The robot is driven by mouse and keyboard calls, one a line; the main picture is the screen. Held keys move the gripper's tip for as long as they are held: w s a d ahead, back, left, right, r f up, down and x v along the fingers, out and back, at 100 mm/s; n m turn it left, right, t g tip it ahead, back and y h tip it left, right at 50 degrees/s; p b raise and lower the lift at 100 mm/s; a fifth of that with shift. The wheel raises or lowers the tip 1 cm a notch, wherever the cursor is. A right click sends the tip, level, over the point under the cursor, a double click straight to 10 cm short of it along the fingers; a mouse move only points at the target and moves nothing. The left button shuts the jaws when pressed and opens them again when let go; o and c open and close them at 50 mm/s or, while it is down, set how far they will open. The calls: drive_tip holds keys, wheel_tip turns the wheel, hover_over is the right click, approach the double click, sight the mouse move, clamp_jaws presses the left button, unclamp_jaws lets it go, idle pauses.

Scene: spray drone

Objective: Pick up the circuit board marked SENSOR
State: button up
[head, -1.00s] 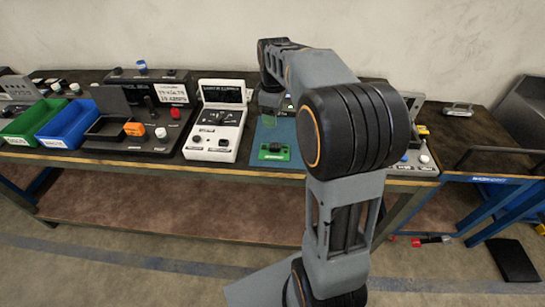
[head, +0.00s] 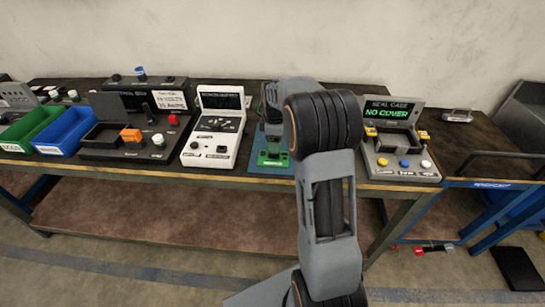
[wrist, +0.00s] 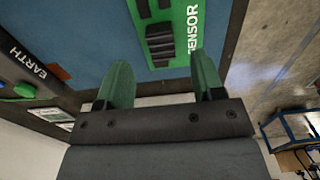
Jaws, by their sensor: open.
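The green circuit board (wrist: 180,58) marked SENSOR lies on a blue mat (wrist: 92,28) in the wrist view, with a black part on its face. In the head view, the green board (head: 272,160) lies near the front of the blue mat (head: 258,169). My gripper (wrist: 161,60) is open and empty, its two green fingers apart. I cannot tell the height gap. In the head view my arm hides most of the gripper.
A white console (head: 214,138) stands left of the mat. A grey station (head: 400,165) reading SEAL CASE, NO COVER stands to the right. Blue (head: 66,132) and green (head: 32,128) bins are at the far left. The table's front edge is close to the board.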

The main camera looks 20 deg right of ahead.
sight(274, 156)
wheel_tip(274, 156, down, 5)
drive_tip(key=shift+w+a+r, duration=0.1)
idle(0.3)
drive_tip(key=c, duration=1)
